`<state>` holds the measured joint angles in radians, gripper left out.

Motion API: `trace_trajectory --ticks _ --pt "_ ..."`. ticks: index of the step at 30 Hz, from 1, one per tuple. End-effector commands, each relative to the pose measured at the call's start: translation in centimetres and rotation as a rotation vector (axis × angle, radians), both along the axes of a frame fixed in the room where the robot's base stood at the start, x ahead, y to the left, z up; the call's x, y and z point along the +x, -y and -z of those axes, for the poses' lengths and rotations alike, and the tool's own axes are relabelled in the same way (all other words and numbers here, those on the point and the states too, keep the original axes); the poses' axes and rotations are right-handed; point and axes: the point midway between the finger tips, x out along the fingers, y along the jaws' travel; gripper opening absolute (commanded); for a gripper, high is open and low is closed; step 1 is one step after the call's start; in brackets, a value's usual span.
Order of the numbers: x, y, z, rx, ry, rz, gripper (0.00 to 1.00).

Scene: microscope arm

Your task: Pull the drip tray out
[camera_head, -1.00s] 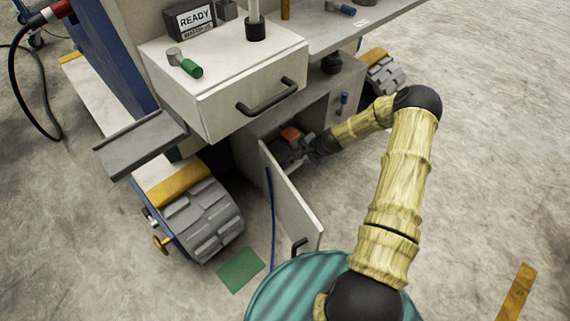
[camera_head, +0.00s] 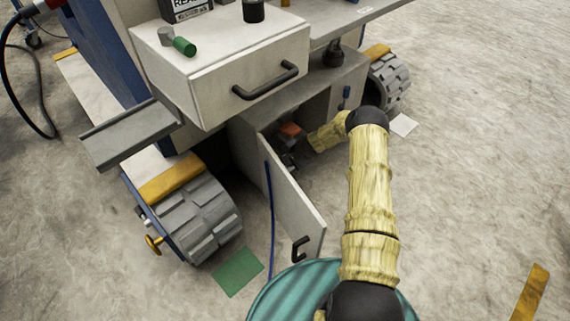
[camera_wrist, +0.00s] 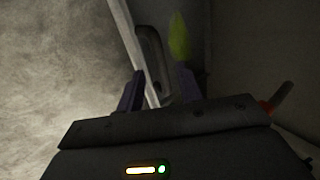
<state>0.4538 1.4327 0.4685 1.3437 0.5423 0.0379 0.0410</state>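I cannot tell for certain which part is the drip tray. In the head view my gripper (camera_head: 289,157) is inside the open lower compartment of the cart, low down and partly hidden by shadow. In the wrist view its two dark fingers (camera_wrist: 160,84) stand apart. A dark loop-shaped handle (camera_wrist: 151,52) shows between and just beyond them, next to a pale edge (camera_wrist: 123,25); contact is not visible. The compartment's door (camera_head: 294,205) hangs open towards me, with a black handle (camera_head: 300,249). A grey open channel (camera_head: 130,138) sticks out at the cart's left.
A closed drawer (camera_head: 225,92) with a black handle sits above the compartment. A red-orange object (camera_head: 291,130) is inside it near my gripper. A blurred green thing (camera_wrist: 179,38) shows beyond the fingers. A grey wheel (camera_head: 195,220) stands left of the door. Floor right is mostly clear.

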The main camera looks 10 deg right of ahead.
Motion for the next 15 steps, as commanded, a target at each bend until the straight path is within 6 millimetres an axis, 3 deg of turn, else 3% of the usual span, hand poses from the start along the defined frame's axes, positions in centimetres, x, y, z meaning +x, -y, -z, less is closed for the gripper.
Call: trace_trajectory --ticks 4,14,15 --pt "0.77 -0.47 1.57 0.000 0.000 -0.001 0.36" --pt "0.98 -0.55 1.65 0.000 0.000 0.000 0.36" --pt "0.97 -0.56 1.66 0.000 0.000 0.000 0.30"
